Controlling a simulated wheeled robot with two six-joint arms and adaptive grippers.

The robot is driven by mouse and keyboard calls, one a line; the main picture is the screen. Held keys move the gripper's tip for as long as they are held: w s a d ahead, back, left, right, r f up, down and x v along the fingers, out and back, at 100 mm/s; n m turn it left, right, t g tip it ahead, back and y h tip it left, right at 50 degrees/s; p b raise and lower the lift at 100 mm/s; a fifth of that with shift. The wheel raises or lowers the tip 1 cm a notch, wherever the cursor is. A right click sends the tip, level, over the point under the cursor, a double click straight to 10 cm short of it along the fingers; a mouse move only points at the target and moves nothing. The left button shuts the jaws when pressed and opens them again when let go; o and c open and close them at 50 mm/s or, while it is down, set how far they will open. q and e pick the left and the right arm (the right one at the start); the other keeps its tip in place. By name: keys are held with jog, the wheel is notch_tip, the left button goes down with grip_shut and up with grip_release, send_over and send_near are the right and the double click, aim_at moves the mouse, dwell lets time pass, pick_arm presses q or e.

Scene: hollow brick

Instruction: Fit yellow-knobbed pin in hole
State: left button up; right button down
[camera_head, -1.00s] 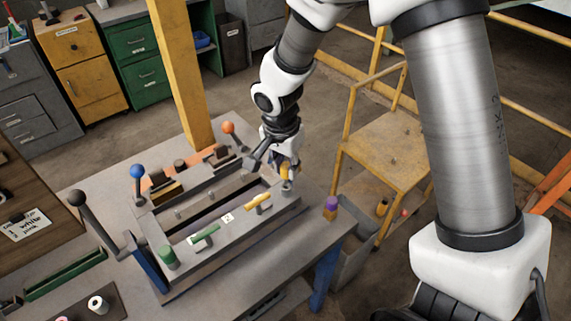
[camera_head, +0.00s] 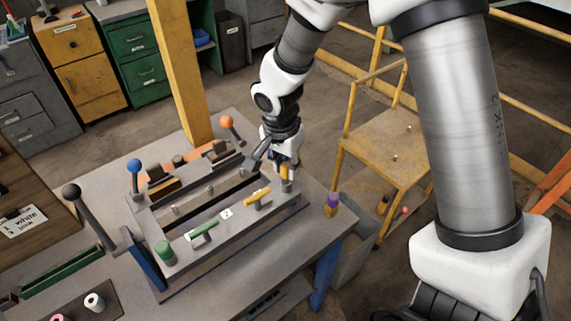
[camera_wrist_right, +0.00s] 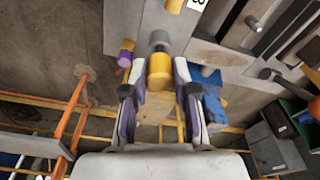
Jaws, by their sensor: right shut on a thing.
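The yellow-knobbed pin (camera_head: 284,171) is at the right end of the grey fixture (camera_head: 238,224) on the table. Its yellow knob (camera_wrist_right: 160,72) is between the fingers of my right gripper (camera_wrist_right: 160,80), which is shut on it. The right gripper (camera_head: 284,160) reaches down from above in the head view. A grey cylindrical part (camera_wrist_right: 159,42) shows just beyond the knob, against the fixture's end. The hole is hidden, and I cannot tell whether the pin's tip is in it. My left gripper is out of view.
A green-knobbed pin (camera_head: 165,251) stands at the fixture's left end. Green (camera_head: 203,230) and yellow (camera_head: 257,196) handles lie along its front bar. Levers with black (camera_head: 71,191), blue (camera_head: 134,166) and orange (camera_head: 227,121) knobs rise around it. A purple-topped piece (camera_head: 332,201) stands at the table's right corner.

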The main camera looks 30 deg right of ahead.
jog(key=shift+f+b, duration=0.55)
jog(key=shift+f, duration=0.1)
jog(key=c, duration=0.8)
grip_release()
jog(key=r, duration=0.4)
jog(key=a+r, duration=0.1)
jog(key=r, duration=0.7)
jog(key=shift+s+a, duration=0.2)
jog(key=shift+s, duration=0.05)
jog(key=shift+f, duration=0.1)
